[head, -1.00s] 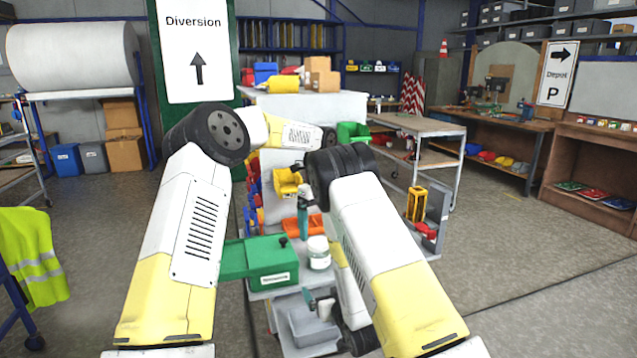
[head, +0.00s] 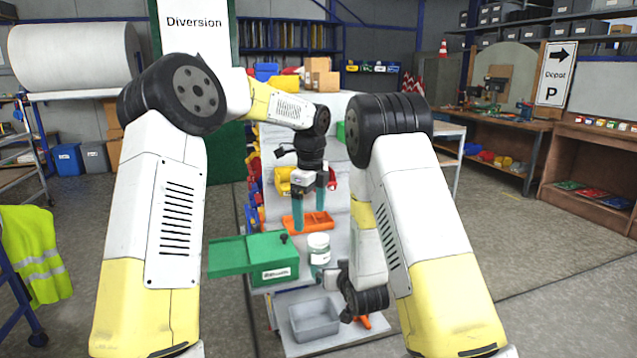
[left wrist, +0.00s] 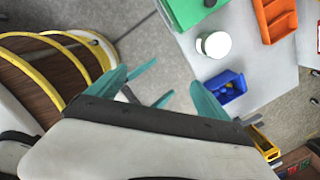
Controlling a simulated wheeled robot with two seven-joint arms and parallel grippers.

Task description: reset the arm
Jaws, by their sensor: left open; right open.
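My left gripper (head: 309,208) hangs in the middle of the head view with its teal fingers pointing down and apart, above the workbench near an orange tray (head: 295,223). It is empty. In the left wrist view its open fingers (left wrist: 160,90) have nothing between them. My right gripper (head: 322,277) is lower, near a white jar (head: 318,248) and above a grey bin (head: 315,319). It is partly hidden in the head view, and I see nothing held in it.
A green box (head: 272,258) stands left of the jar. A blue bin (left wrist: 229,87) shows in the left wrist view. Yellow bins (head: 283,181) stand on the stepped rack behind. A hi-vis vest (head: 35,255) hangs at left. Floor at right is clear.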

